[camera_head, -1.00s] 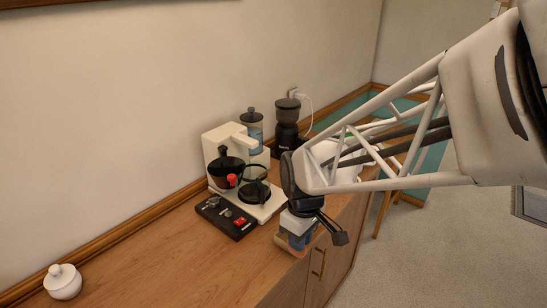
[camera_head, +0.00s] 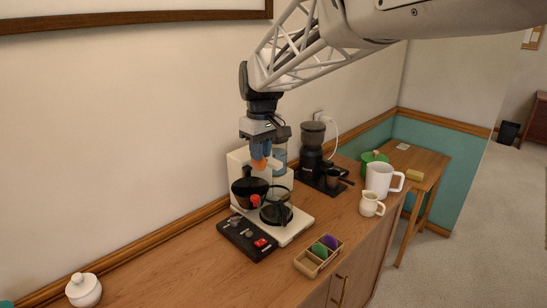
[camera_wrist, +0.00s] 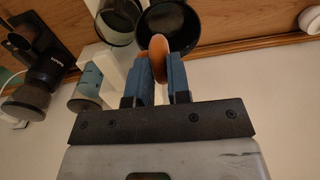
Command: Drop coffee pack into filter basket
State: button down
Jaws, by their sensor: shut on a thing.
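My gripper (camera_head: 261,155) is shut on an orange coffee pack (camera_head: 258,165), held above the white coffee maker (camera_head: 293,231). The pack also shows between the blue fingers in the wrist view (camera_wrist: 158,45). The black filter basket (camera_head: 249,193), with a red handle end, is on the coffee maker below the pack. In the wrist view the round open basket (camera_wrist: 184,20) lies just beyond the fingertips, partly behind the pack and fingers. The pack is apart from the basket in the head view. The glass carafe (camera_head: 276,212) stands on the maker's base.
A wooden box (camera_head: 308,265) with a green and a purple pack sits at the counter's front. A black control panel (camera_head: 247,238) is before the maker. A grinder (camera_head: 312,150), a white pitcher (camera_head: 380,180) and a small creamer (camera_head: 371,205) stand to the right. The wall is close behind.

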aim_at(258, 166)
jog(key=shift+w+a+r, duration=0.45)
jog(key=shift+w+a, duration=0.05)
jog(key=shift+f, duration=0.15)
jog(key=shift+f, duration=2.9)
jog(key=c, duration=1)
grip_release()
jog(key=shift+w+d+r, duration=0.1)
jog(key=shift+r, duration=1.9)
jog(key=shift+d+r, duration=0.1)
jog(key=shift+r, duration=1.85)
